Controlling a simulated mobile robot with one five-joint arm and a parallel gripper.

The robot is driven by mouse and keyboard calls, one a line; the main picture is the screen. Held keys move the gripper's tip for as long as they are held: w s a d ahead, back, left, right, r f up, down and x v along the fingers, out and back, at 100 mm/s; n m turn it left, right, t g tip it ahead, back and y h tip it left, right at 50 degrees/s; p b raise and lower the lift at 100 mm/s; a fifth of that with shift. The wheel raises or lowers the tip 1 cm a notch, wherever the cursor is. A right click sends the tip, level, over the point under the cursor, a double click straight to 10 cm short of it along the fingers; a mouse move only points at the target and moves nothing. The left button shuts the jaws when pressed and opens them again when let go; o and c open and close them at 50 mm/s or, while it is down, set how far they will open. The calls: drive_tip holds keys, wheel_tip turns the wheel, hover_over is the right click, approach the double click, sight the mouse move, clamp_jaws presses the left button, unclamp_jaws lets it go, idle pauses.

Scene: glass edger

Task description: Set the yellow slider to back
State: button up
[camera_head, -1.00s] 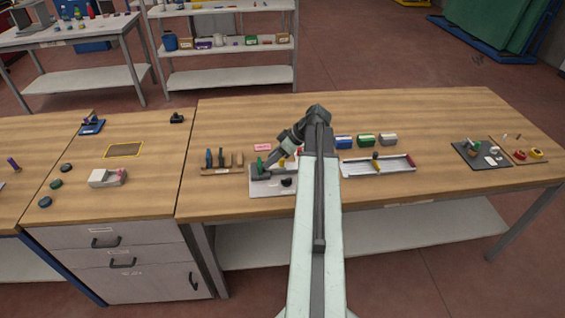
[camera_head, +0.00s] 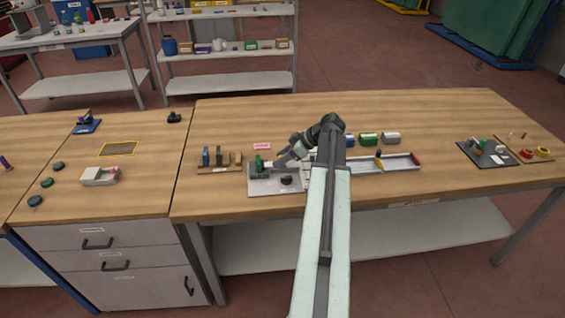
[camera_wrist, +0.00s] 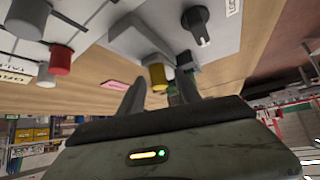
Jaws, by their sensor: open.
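The yellow slider shows in the wrist view as a short yellow cylinder (camera_wrist: 158,76) beside a pale grey block on a light panel (camera_wrist: 120,15). My open gripper (camera_wrist: 161,84) has its two dark fingers on either side of the yellow piece in that picture; I cannot tell whether they touch it. The yellow piece is not clear there, hidden by my gripper and arm.
A long tray (camera_head: 400,162) with another yellow piece (camera_head: 379,154) lies to the right. The bench front is clear.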

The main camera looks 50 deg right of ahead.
drive_tip(key=shift+r, duration=0.1)
clamp_jaws()
idle(1.3)
